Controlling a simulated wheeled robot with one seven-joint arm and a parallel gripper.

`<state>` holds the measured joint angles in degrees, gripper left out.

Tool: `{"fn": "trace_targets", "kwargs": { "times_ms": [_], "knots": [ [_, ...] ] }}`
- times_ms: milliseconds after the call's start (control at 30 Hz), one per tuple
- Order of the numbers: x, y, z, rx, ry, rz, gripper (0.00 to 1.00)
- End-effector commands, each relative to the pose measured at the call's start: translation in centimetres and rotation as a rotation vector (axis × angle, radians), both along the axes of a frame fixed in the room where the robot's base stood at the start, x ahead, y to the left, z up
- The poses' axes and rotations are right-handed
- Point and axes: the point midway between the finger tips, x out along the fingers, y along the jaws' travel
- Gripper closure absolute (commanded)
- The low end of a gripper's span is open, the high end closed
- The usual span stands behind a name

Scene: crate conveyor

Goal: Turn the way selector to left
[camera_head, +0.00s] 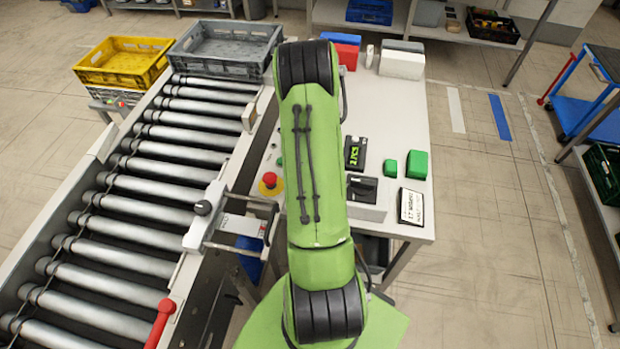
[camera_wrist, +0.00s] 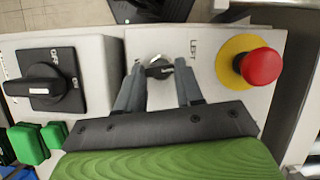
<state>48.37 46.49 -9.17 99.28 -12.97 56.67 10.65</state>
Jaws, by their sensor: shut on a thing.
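The way selector (camera_wrist: 159,71) is a small black knob on a pale panel, with a silvery patch behind it. It shows in the wrist view between the two grey fingers of my gripper (camera_wrist: 158,66), which is shut on it. A sideways label that seems to read LEFT (camera_wrist: 193,49) is printed to the right of the knob. The knob's exact pointing direction is hard to read. In the head view my green arm covers the selector and the gripper.
A red mushroom button on a yellow ring (camera_wrist: 262,66) is close right of the fingers. A larger black rotary switch (camera_wrist: 45,88) and green blocks (camera_wrist: 27,145) are left. The roller conveyor (camera_head: 140,185) with a grey crate (camera_head: 225,68) runs beside the bench (camera_head: 402,118).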

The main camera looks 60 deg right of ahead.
Motion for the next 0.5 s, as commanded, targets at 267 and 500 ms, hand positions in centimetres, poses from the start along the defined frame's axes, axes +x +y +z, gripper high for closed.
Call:
{"fn": "trace_targets", "kwargs": {
  "times_ms": [267, 500],
  "knots": [
    [0.36, 0.10, 0.01, -0.006, -0.003, 0.259, 0.94],
    [0.43, 0.27, 0.03, -0.004, -0.002, 0.442, 0.94]
  ]
}}
